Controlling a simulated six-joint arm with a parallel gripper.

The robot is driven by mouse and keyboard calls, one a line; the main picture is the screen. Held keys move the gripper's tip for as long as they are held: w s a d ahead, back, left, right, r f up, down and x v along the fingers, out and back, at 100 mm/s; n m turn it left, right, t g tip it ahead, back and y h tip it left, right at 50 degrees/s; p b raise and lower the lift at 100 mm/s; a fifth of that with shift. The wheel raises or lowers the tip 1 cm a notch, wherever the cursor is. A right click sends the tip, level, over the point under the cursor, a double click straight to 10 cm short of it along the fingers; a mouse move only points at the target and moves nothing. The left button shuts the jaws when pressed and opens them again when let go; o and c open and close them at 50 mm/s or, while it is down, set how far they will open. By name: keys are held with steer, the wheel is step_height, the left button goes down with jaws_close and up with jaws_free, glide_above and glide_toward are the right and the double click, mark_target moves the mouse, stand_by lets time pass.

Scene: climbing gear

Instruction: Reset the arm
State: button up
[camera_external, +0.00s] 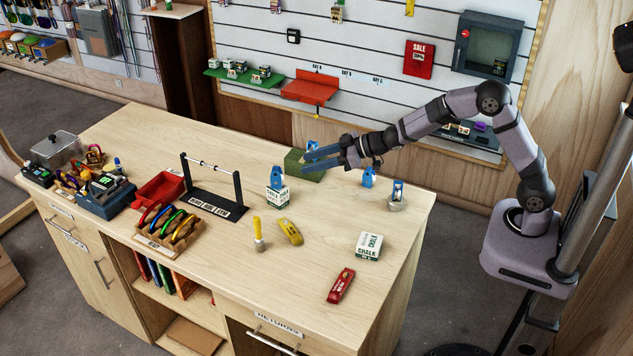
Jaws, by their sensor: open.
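My arm reaches in from the right, bent at the elbow, with its base beside the wooden counter (330,240). My gripper (308,161) is open and points left above the back part of the counter. Its blue-grey fingers are in front of a green box (297,170) and hide part of it. Nothing shows between the fingers. I cannot tell whether the fingers touch the box.
A blue item on a white box (278,196) stands left of my gripper, near a black rack (215,200). Blue pieces (369,177) stand below my forearm. A chalk box (369,246) and a red tool (341,286) lie at front right. Slatwall shelves are behind.

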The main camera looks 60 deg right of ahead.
steer(key=s+d+f+m+g+h+p, duration=0.1)
steer(key=s+d+m+g+h, duration=0.1)
steer(key=s+d, duration=0.35)
steer(key=s+d+m+g+h+p, duration=0.1)
steer(key=s+d+m+g+h, duration=0.15)
steer(key=s, duration=0.65)
steer(key=s+d+f+m+g+h+p, duration=0.1)
steer(key=s+d+g, duration=0.1)
steer(key=s+d, duration=0.35)
steer(key=s+a+f+g+b, duration=0.1)
steer(key=s+a+f+g, duration=0.1)
steer(key=s, duration=0.8)
steer(key=s+a+f+n+g+b, duration=0.1)
steer(key=s+f+g+b, duration=0.1)
steer(key=s+f+g, duration=0.2)
steer(key=s+f, duration=0.3)
steer(key=s, duration=0.4)
steer(key=shift+s+a, duration=0.15)
steer(key=shift+a, duration=0.25)
